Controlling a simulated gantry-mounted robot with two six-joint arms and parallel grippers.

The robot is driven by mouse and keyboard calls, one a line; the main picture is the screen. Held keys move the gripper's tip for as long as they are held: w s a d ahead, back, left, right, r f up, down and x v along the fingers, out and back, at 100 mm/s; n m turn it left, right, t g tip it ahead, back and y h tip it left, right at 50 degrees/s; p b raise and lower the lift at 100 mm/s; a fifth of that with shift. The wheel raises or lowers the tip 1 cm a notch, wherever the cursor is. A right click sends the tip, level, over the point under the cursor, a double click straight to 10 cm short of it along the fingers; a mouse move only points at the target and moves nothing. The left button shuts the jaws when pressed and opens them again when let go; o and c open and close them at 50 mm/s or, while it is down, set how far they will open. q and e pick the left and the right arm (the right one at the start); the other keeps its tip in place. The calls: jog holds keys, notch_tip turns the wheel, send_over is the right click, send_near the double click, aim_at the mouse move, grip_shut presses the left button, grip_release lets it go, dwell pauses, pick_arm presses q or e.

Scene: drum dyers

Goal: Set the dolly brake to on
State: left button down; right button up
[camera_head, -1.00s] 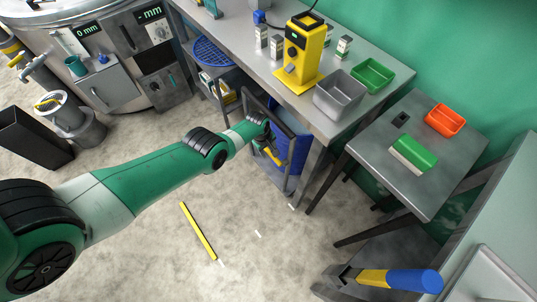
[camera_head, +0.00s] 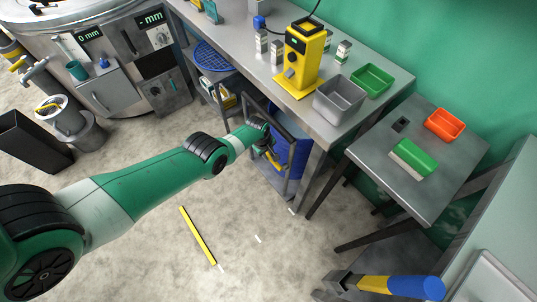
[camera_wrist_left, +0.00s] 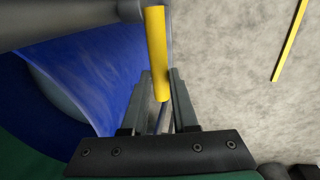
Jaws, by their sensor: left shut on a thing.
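The dolly is a grey tubular frame (camera_head: 291,122) under the workbench, with a blue drum (camera_head: 298,160) in it. A yellow brake lever (camera_head: 275,161) shows low on the dolly's front side. In the left wrist view the lever (camera_wrist_left: 157,45) is a yellow bar that runs down between the two dark fingers. My left gripper (camera_head: 266,146) is at the lever and shut on it; its fingers also show in the left wrist view (camera_wrist_left: 160,85). The lever's pivot and any brake marking are hidden or too small to read. My right gripper is not in view.
The workbench (camera_head: 240,40) stands above the dolly, with a yellow machine (camera_head: 300,60) and a grey bin (camera_head: 340,98) on it. A side table (camera_head: 430,195) stands to the right. A yellow strip (camera_head: 198,236) lies on the open floor in front.

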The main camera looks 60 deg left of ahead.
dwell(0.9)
pick_arm(q)
jog(key=f+h+b, duration=0.1)
jog(key=b, duration=0.1)
jog(key=shift+a+f+b, duration=0.2)
jog(key=shift+b, duration=0.15)
jog(key=shift+r, duration=0.15)
jog(key=c, duration=0.7)
grip_release()
jog(key=shift+r, duration=0.1)
jog(key=r+p, duration=0.3)
jog(key=p, duration=0.1)
jog(key=s+r+p, duration=0.1)
jog(key=r+p, duration=0.3)
jog(key=p, duration=0.1)
jog(key=s+r+p, duration=0.1)
jog(key=r+p, duration=0.3)
jog(key=shift+s+a+r, duration=0.1)
jog(key=shift+s+a, duration=0.15)
jog(key=shift+a, duration=0.15)
